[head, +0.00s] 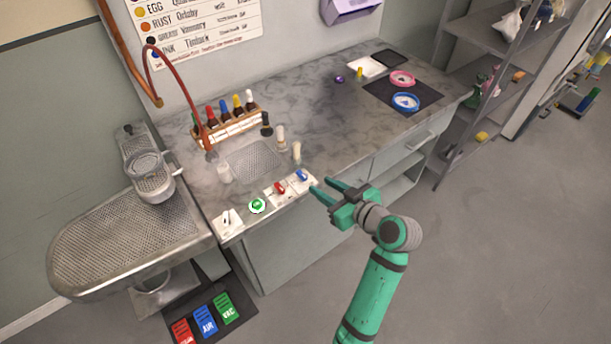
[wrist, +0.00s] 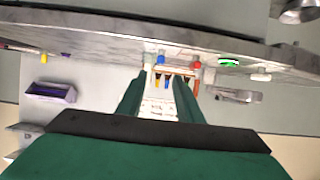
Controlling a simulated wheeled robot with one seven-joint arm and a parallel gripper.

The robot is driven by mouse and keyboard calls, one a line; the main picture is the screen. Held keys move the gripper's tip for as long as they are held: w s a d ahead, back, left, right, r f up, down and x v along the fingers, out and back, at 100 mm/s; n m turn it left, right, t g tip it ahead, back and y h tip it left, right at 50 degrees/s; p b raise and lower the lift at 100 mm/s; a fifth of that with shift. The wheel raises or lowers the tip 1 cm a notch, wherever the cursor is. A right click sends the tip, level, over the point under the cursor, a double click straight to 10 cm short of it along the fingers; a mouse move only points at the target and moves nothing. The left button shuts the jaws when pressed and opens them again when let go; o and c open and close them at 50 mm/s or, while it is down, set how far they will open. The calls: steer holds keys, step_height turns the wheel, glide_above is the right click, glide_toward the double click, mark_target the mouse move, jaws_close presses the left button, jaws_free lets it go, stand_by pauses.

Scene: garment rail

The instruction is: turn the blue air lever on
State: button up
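The blue lever (head: 302,174) sits on a small white plate at the front edge of the grey counter, right of the red lever (head: 279,188). My gripper (head: 320,185) is open, with its two green fingers pointing at the counter edge just right of the blue lever. No contact with the lever is clear. In the wrist view, the blue lever (wrist: 161,60) appears beyond the gap between the fingers (wrist: 157,85), and the red lever (wrist: 196,66) is to its right. Nothing is held. The lever's exact angle is too small to tell.
A lit green button (head: 257,205) and a white switch plate (head: 228,221) lie left of the red lever. A small pale bottle (head: 297,152) stands close behind the blue lever. A rack of coloured bottles (head: 228,128) is farther back. Open floor (head: 480,250) lies to the right.

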mark_target(302, 174)
steer(key=x, duration=0.9)
steer(key=shift+w+a+f, duration=0.2)
steer(key=shift+w+f, duration=0.05)
steer(key=shift+w, duration=0.05)
jaws_close()
